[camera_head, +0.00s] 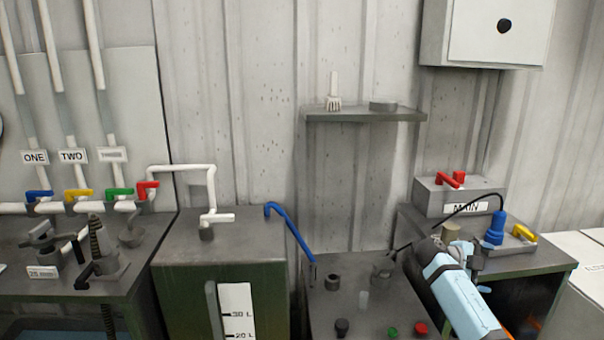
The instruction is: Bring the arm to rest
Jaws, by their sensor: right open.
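My right arm comes in from the lower right as a light blue link with dark bands. My right gripper (472,256) is small and dark at its upper end, beside the right-hand bench. It is open, and I see nothing held in it. Part of it is hidden by my own arm. My left gripper is not in view.
A blue plug (495,229) on a black cable and a yellow lever (524,233) stand near the gripper, before the MAIN box (430,196). A shelf (365,116) hangs above.

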